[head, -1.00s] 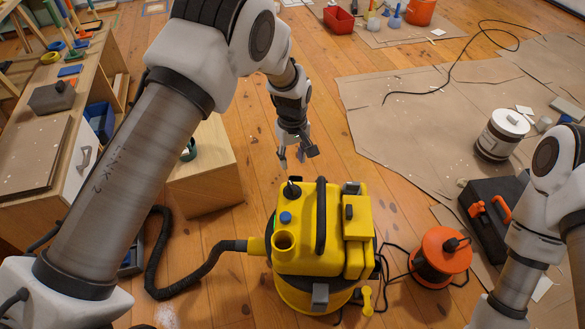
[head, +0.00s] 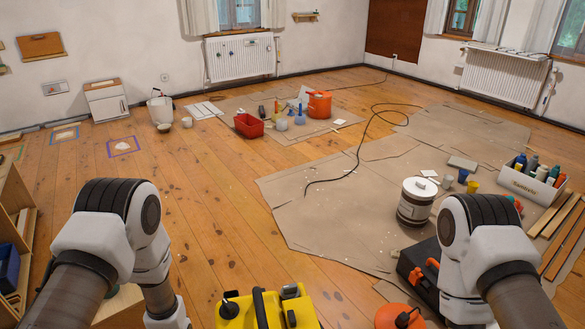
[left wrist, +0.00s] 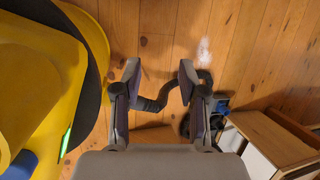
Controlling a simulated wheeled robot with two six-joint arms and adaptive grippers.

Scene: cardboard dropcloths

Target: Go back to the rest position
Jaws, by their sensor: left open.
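In the left wrist view my left gripper (left wrist: 160,80) is open and empty, its two fingers apart above the wooden floor. The yellow vacuum (left wrist: 50,75) is close on the left of that view. In the head view my two arms come in from the lower left and lower right, bent downward. Both grippers are out of the head view. The top of the yellow vacuum (head: 265,308) shows at the bottom middle between the arms.
Brown cardboard (head: 345,195) covers much of the floor ahead, with a large tub (head: 416,203) and a black case (head: 418,272) at right. An orange reel (head: 398,316) is at the bottom edge. A wooden shelf (head: 15,225) stands at left. Bare floor (head: 210,200) lies between.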

